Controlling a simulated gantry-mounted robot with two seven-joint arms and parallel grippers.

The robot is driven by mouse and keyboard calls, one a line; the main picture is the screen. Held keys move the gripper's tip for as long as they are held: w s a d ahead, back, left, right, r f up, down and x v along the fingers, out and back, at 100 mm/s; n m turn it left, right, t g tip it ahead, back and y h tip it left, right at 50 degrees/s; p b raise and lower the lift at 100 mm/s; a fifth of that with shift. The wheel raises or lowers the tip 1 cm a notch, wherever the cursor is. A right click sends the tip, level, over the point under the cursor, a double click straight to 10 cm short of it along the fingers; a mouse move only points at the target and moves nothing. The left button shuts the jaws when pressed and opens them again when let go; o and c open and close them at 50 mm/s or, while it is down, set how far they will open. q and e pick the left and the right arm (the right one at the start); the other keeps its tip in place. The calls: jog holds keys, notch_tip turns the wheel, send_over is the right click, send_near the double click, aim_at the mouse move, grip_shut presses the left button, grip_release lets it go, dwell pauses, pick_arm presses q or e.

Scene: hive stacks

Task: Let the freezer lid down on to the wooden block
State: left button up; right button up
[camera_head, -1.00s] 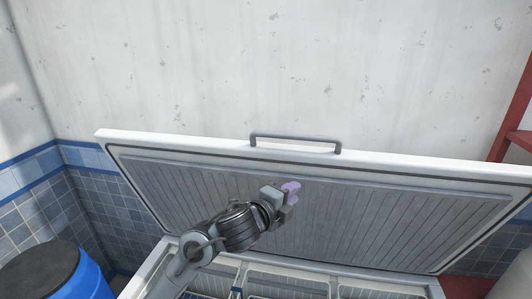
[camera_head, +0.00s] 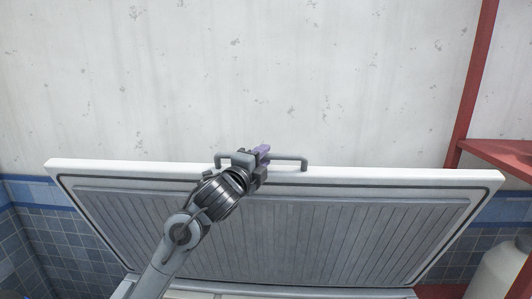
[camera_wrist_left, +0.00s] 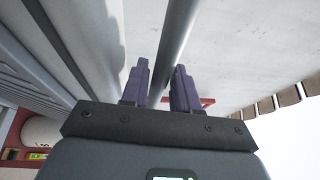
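The freezer lid (camera_head: 270,235) stands raised, its ribbed grey inner side facing me in the head view. A grey bar handle (camera_head: 289,157) is on its top edge. My left gripper (camera_head: 262,153) is at the left half of this handle. In the left wrist view the purple fingers of my left gripper (camera_wrist_left: 161,82) are apart, with the handle bar (camera_wrist_left: 176,35) running between them. I see no clear grip on the bar. My right gripper is not in view. I cannot make out the wooden block in either current view.
A red frame with a shelf (camera_head: 497,153) stands at the right, above a pale container (camera_head: 500,275). The pale wall (camera_head: 350,70) is behind the lid. Brown slats (camera_wrist_left: 287,97) show at the right of the left wrist view.

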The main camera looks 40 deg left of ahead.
pick_arm(q)
jog(key=shift+x, duration=1.25)
grip_shut()
